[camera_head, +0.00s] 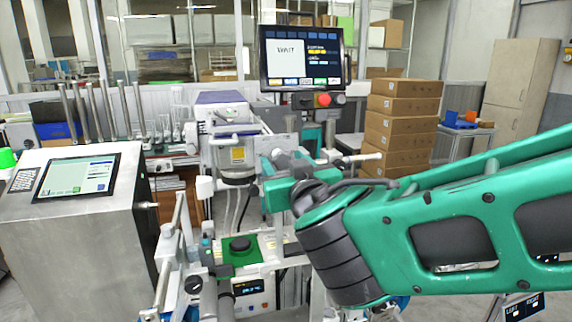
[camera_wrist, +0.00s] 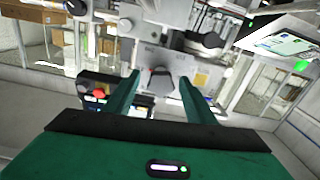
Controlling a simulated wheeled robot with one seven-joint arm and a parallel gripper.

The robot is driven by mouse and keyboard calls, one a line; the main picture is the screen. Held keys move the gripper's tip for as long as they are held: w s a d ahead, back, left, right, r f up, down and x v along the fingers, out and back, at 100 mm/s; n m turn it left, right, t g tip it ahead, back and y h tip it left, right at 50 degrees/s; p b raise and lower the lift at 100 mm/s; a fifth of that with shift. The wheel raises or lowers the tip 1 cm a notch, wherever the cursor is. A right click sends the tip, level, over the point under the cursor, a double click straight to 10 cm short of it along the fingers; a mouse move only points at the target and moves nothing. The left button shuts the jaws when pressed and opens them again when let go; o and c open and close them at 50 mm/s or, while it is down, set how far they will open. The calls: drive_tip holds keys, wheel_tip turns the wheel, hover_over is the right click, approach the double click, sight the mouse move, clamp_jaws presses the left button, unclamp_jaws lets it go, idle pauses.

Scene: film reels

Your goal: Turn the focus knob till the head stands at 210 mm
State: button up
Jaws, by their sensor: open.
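My gripper (camera_wrist: 157,76) is open, one green finger on each side of this knob, with visible gaps to both. Whether the fingertips reach to the knob's depth is unclear. In the head view my arm hides the knob. A grey cylindrical unit (camera_head: 238,165), possibly the head, hangs below the white machine body; no millimetre reading is legible.
A monitor (camera_head: 301,57) reading "WAIT" stands behind, with a red button (camera_head: 323,99) below. A touchscreen (camera_head: 76,177) is on a steel cabinet at left. A green plate (camera_head: 238,257) and small display (camera_head: 248,287) sit low at centre. Cartons (camera_head: 402,118) are stacked behind.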

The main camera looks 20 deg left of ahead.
drive_tip(key=shift+w+a, duration=0.15)
drive_tip(key=shift+w, duration=0.1)
drive_tip(key=c, duration=1)
drive_tip(key=shift+c, duration=0.2)
